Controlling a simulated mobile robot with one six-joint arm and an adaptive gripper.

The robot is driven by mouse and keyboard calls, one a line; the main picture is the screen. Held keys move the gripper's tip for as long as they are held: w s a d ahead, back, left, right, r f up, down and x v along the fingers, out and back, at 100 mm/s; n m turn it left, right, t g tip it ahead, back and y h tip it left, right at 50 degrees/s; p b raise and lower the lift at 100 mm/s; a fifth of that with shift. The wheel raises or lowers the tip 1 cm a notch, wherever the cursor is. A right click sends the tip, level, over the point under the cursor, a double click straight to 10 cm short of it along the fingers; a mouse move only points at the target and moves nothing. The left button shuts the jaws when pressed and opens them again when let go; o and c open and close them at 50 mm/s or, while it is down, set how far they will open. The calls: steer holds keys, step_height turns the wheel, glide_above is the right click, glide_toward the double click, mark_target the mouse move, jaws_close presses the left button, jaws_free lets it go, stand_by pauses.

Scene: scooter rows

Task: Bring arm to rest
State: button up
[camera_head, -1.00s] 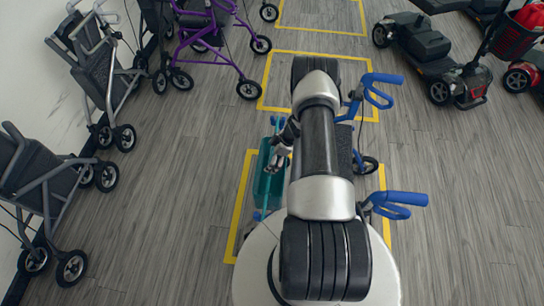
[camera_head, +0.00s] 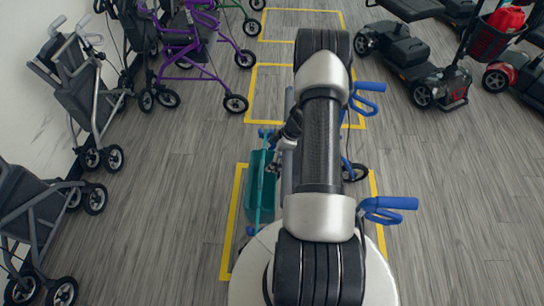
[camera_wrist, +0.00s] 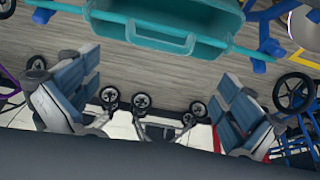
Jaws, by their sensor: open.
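My arm reaches up the middle of the head view from my white base. My gripper (camera_head: 286,140) shows partly at the arm's left, small and dark, largely hidden by the arm links. It is open, with nothing seen in it. A teal tray (camera_head: 261,180) lies just below it in the picture, and I cannot tell whether they touch. The teal tray also spans the top of the wrist view (camera_wrist: 165,40). A walker with blue handgrips (camera_head: 390,204) stands under the arm, its frame mostly hidden.
Grey walkers (camera_head: 85,85) line the left wall, with a purple-framed walker (camera_head: 195,35) behind. Mobility scooters (camera_head: 420,65) stand at the upper right. Yellow lines (camera_head: 232,225) mark floor bays. The grey floor at the right (camera_head: 465,190) is clear.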

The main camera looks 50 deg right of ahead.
stand_by(0.3)
steer(key=w+a+r+m, duration=0.15)
steer(key=a+r, duration=0.25)
steer(key=r, duration=0.4)
steer(key=w+a+r, duration=0.3)
steer(key=a+r, duration=0.1)
steer(key=r, duration=0.4)
steer(key=w+a+r, duration=0.2)
steer(key=a+r, duration=0.2)
steer(key=r, duration=0.4)
steer(key=s+a+r+m+h, duration=0.15)
steer(key=s+a+r, duration=0.45)
steer(key=a+r, duration=0.6)
steer(key=s+a+r+m, duration=0.2)
steer(key=s+a+r, duration=0.1)
steer(key=s, duration=0.5)
steer(key=s+a+r+m+t+h, duration=0.1)
steer(key=s+a+r+m, duration=0.2)
steer(key=s, duration=0.6)
step_height(320, 180, up, 2)
steer(key=shift+r, duration=0.1)
steer(key=shift+w+a+h, duration=0.1)
steer(key=shift+h, duration=0.15)
